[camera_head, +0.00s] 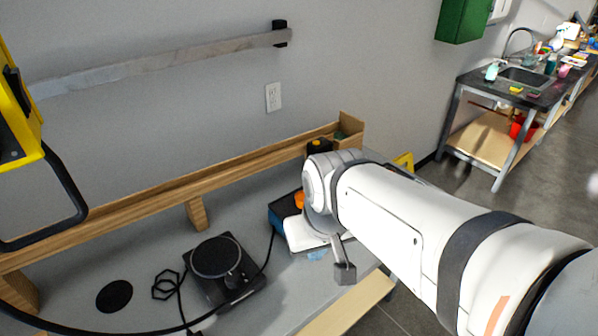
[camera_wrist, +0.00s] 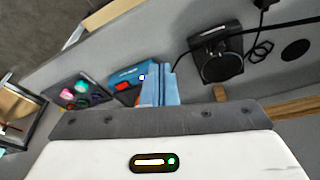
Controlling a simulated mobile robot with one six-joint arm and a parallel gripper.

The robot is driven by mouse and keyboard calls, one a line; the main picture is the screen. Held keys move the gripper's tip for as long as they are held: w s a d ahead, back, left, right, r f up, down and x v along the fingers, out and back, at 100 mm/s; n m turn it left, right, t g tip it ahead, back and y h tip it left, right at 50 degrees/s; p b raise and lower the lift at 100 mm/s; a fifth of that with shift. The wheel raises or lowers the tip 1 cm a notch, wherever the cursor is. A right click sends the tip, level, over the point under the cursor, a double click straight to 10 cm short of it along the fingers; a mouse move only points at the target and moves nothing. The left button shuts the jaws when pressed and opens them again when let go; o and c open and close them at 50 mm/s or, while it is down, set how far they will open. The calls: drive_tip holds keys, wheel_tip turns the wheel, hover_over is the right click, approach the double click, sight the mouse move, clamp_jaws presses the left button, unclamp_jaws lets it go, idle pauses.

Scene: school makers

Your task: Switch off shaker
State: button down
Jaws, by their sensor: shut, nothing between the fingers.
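A blue and black box (camera_head: 283,210) sits on the grey bench, partly hidden behind my arm in the head view. In the wrist view the blue box (camera_wrist: 124,77) shows a red switch-like part (camera_wrist: 124,86) and a small lit white-blue spot. A black device with a round plate (camera_head: 215,257) stands left of it in the head view; it also shows in the wrist view (camera_wrist: 217,58). I cannot tell for sure which is the shaker. My gripper (camera_wrist: 160,68), with light blue fingers, is shut and empty beside the blue box; contact cannot be judged.
A dark tray with colored items (camera_wrist: 80,93) lies beside the blue box. A wooden ledge (camera_head: 150,207) runs along the wall. Black cables and a black disc (camera_head: 114,296) lie on the bench. A sink counter (camera_head: 520,85) stands far right.

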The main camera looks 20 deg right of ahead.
drive_tip(key=shift+a, duration=0.1)
drive_tip(key=w+d+f+m+t+y+p, duration=0.1)
drive_tip(key=w+f+m+y, duration=0.15)
drive_tip(key=w+m, duration=0.4)
drive_tip(key=w+d+f+m+y+p, duration=0.1)
drive_tip(key=w+m+y, duration=0.2)
drive_tip(key=w, duration=0.6)
drive_tip(key=w+d+f+m+t+h, duration=0.1)
drive_tip(key=w+d+f+m+t, duration=0.1)
drive_tip(key=w+d+m, duration=0.3)
drive_tip(key=w+d+f+m+t+p, duration=0.1)
drive_tip(key=w+d+f+m, duration=0.3)
drive_tip(key=d, duration=0.4)
drive_tip(key=shift+w+d+f+m+t+h, duration=0.35)
drive_tip(key=shift+w+d+m+t, duration=0.1)
drive_tip(key=shift+m+t, duration=0.25)
drive_tip(key=shift+f, duration=0.1)
